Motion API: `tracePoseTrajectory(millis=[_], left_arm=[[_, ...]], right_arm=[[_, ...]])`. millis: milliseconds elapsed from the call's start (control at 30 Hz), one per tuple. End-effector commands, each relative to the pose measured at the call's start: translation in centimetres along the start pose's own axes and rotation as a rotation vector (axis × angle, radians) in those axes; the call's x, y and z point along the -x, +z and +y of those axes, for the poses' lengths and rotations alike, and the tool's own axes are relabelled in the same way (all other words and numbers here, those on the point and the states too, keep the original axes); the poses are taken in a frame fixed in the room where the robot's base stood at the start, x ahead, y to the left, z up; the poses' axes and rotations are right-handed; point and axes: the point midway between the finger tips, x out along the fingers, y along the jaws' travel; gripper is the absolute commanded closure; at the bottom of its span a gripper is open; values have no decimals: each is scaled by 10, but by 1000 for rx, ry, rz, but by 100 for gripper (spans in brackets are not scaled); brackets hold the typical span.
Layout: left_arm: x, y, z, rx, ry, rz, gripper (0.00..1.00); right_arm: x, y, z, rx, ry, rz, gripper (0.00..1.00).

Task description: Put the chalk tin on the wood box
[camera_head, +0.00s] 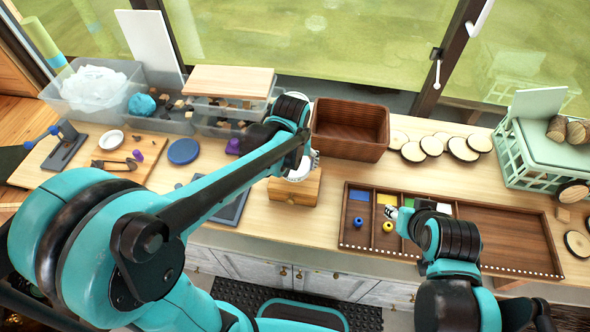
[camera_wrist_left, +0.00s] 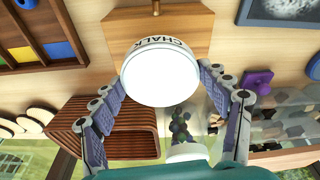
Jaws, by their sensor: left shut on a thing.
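The white chalk tin (camera_wrist_left: 160,72), marked CHALK, is between the two fingers of my left gripper (camera_wrist_left: 165,100), which is shut on it. In the head view the tin (camera_head: 300,172) is partly hidden by my left arm. A small wood box (camera_head: 296,190) with a knob on its front is directly below the tin; it also shows in the wrist view (camera_wrist_left: 190,35). I cannot tell whether the tin touches the box's top. My right gripper (camera_head: 394,213) is over the divided tray, and its jaws are too small to read.
A dark brown slatted bin (camera_head: 350,117) stands behind the wood box. A divided brown tray (camera_head: 490,232) lies to the right, with wood slices (camera_head: 462,149) behind it. Clear plastic bins (camera_head: 160,112) stand at the back left. A green crate (camera_head: 545,150) is at the far right.

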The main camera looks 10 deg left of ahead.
Motion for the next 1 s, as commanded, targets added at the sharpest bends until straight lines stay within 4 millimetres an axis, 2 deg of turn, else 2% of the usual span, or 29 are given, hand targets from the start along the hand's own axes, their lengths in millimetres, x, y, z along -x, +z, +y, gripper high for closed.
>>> tracePoseTrajectory(millis=[267, 733, 767, 800, 1000], left_arm=[[-36, 7, -1, 0, 0, 0, 71], [-44, 9, -1, 0, 0, 0, 71], [-43, 9, -1, 0, 0, 0, 17], [-43, 8, -1, 0, 0, 0, 6], [-43, 8, -1, 0, 0, 0, 4]], right_arm=[[-5, 4, 0, 0, 0, 0, 60], [-9, 7, 0, 0, 0, 0, 60], [-8, 6, 0, 0, 0, 0, 60], [-8, 6, 0, 0, 0, 0, 60], [-8, 6, 0, 0, 0, 0, 60]])
